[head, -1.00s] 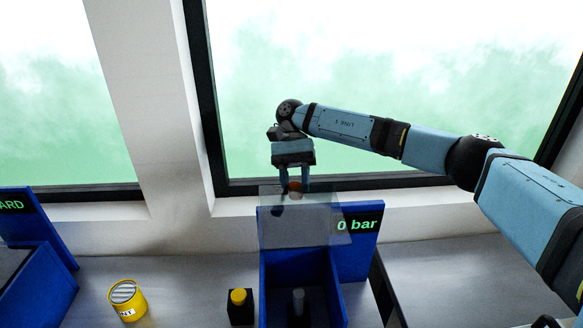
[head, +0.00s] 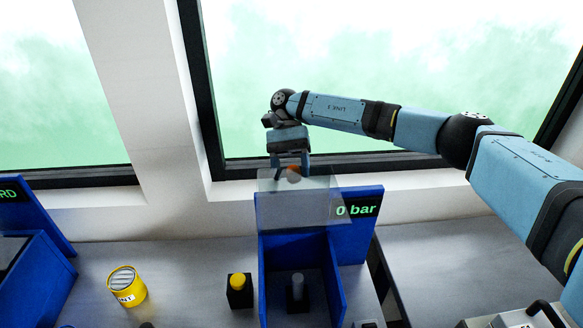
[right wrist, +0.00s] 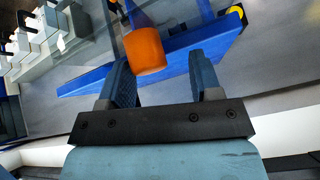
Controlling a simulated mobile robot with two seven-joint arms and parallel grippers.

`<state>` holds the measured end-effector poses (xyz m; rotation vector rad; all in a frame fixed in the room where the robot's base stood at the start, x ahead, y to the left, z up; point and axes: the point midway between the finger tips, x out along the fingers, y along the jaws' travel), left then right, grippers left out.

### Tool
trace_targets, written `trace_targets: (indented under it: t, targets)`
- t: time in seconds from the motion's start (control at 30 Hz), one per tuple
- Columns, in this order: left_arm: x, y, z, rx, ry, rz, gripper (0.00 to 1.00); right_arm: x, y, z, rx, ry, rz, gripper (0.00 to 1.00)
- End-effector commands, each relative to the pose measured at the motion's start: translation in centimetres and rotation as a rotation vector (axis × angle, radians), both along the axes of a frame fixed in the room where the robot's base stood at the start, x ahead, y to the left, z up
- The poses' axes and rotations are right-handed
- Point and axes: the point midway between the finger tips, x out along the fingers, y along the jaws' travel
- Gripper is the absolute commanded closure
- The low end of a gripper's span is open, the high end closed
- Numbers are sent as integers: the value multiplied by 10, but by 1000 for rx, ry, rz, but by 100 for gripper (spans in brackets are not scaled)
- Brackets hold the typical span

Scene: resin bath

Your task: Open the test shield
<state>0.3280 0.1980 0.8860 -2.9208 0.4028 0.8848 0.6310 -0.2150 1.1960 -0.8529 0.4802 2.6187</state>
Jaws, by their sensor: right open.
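The test shield (head: 318,207) is a clear panel standing raised at the back of the blue test box (head: 337,283), above its open top. An orange knob (head: 293,174) sits at the shield's upper edge. My right gripper (head: 291,172) is open, with its fingers pointing down on either side of the knob. In the right wrist view the orange knob (right wrist: 145,50) lies just beyond and between the spread fingertips (right wrist: 160,72), with gaps visible. My left gripper is not in view.
A black block with a yellow button (head: 238,281) stands left of the box, and a yellow can (head: 127,287) farther left. A window (head: 390,60) is behind the gripper.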

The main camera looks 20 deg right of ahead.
Motion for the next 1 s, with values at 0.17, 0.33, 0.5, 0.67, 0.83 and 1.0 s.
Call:
trace_targets:
  t: [0.17, 0.33, 0.5, 0.67, 0.83, 1.0]
  targets:
    - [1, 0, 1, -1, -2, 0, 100, 1, -1, 5, 1, -2, 0, 42]
    - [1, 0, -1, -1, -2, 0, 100, 2, -1, 27, 1, -5, 1, 42]
    - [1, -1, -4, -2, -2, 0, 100, 2, 0, 68, 0, -6, 1, 42]
    - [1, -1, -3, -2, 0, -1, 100, 3, 0, 108, -1, -5, 1, 42]
    - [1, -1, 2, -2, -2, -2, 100, 3, 1, 149, -2, -4, 1, 42]
    - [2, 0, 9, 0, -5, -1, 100, 3, 1, 181, -3, -1, 0, 42]
